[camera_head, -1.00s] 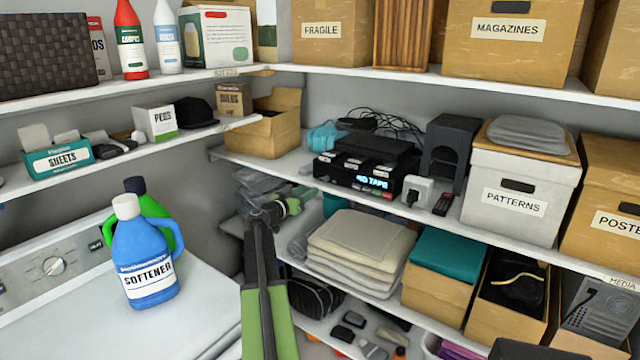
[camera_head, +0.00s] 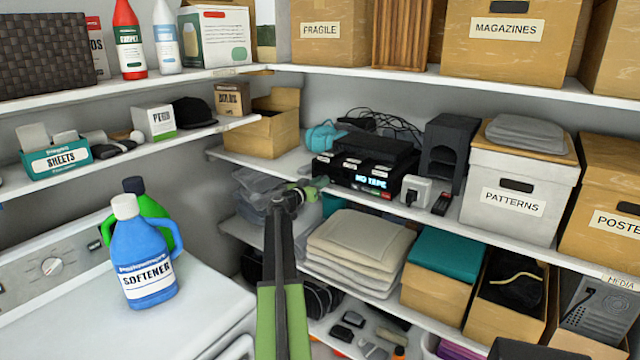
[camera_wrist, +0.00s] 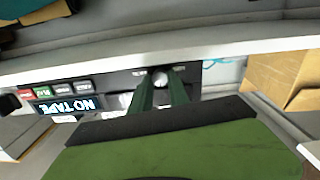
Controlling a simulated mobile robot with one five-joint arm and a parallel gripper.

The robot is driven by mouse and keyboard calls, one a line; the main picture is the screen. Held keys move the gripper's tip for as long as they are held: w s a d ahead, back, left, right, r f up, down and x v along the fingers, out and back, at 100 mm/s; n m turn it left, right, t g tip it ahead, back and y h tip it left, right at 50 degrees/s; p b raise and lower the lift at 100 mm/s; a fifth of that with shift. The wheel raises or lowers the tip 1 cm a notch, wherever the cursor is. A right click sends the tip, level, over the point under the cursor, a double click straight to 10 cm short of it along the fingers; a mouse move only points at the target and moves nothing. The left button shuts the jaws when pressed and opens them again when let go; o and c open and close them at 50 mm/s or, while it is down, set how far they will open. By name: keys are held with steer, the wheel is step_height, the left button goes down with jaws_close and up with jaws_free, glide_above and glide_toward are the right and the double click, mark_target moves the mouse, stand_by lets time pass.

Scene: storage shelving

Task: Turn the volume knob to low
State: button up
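In the wrist view the deck's front (camera_wrist: 110,85) appears upside down, with the display (camera_wrist: 66,105) and several small buttons (camera_wrist: 54,91) at left. A pale round knob (camera_wrist: 160,79) shows between my fingertips. My gripper (camera_head: 312,192) is at the deck's left end in the head view. In the wrist view my gripper (camera_wrist: 161,82) has its two dark green fingers parted, one on each side of the knob; whether they touch it is unclear.
The shelf edge (camera_wrist: 210,50) runs close beside my fingers. A cardboard box (camera_head: 276,135) stands left of the deck. A white adapter (camera_head: 412,190), a remote (camera_head: 443,203) and a "PATTERNS" box (camera_head: 515,190) stand to its right. Folded blankets (camera_head: 360,245) lie below.

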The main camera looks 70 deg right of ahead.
jaws_close()
steer(key=shift+n, duration=0.8)
steer(key=o, duration=0.6)
jaws_free()
steer(key=shift+c, duration=0.2)
steer(key=v, duration=1.7)
steer(key=shift+a, duration=0.25)
